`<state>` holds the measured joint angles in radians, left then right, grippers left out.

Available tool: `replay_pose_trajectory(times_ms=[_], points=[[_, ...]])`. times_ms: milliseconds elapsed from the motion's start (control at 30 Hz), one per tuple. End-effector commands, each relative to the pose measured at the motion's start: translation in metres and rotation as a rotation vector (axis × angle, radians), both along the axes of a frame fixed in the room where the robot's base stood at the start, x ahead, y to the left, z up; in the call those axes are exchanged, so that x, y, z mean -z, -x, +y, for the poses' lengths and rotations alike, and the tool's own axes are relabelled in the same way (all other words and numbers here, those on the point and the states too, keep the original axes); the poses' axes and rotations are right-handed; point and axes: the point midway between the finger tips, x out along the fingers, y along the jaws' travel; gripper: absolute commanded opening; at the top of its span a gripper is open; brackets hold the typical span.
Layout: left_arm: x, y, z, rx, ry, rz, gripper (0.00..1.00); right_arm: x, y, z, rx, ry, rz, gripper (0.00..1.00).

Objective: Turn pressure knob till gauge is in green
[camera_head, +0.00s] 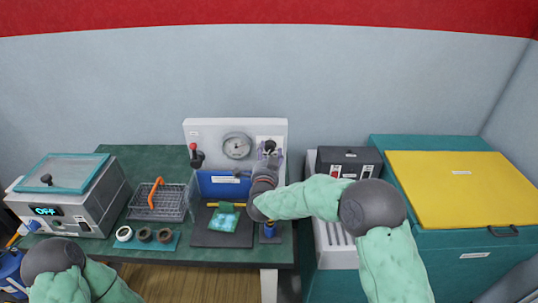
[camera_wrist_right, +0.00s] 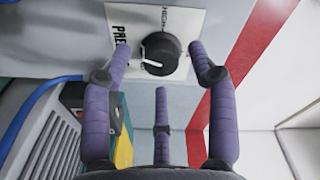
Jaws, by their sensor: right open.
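The pressure knob (camera_wrist_right: 159,54) is black and round with a white pointer line. It sits on a white label plate and lies between the fingertips of my right gripper (camera_wrist_right: 160,62) in the right wrist view. The purple fingers are spread apart around it with visible gaps. In the head view my right gripper (camera_head: 269,158) is at the panel's right side and covers most of the knob. The round gauge (camera_head: 237,146) is on the white panel left of it. Its needle and coloured zones are too small to read. My left gripper is outside the head view; only its arm shows.
A black and red lever (camera_head: 195,154) stands left of the gauge. The green table (camera_head: 155,160) holds a wire basket (camera_head: 159,202), tape rolls (camera_head: 144,235), a chamber machine reading OFF (camera_head: 62,200) and a green pouch (camera_head: 223,220). A yellow-lidded bin (camera_head: 465,190) stands right.

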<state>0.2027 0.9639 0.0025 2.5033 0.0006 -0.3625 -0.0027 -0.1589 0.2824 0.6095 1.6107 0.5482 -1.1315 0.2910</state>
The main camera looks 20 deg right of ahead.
Motion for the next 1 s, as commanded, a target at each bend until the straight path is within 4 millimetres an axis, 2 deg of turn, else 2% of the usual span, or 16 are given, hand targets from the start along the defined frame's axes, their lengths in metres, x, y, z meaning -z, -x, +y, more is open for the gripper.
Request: replay_pose_trajectory(times_ms=[367,567,600,1000], points=[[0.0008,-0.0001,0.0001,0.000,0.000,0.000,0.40,-0.0004,-0.0053,-0.0020,-0.001,0.001,0.001,0.59],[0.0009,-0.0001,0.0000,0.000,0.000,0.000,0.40,-0.0004,-0.0052,-0.0019,-0.001,0.001,0.000,0.05],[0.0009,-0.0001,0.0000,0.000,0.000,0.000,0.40,-0.0004,-0.0052,-0.0019,-0.001,0.001,0.000,0.03],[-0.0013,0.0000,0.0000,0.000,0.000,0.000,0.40,-0.0005,-0.0052,-0.0020,-0.001,0.058,0.017,0.03]])
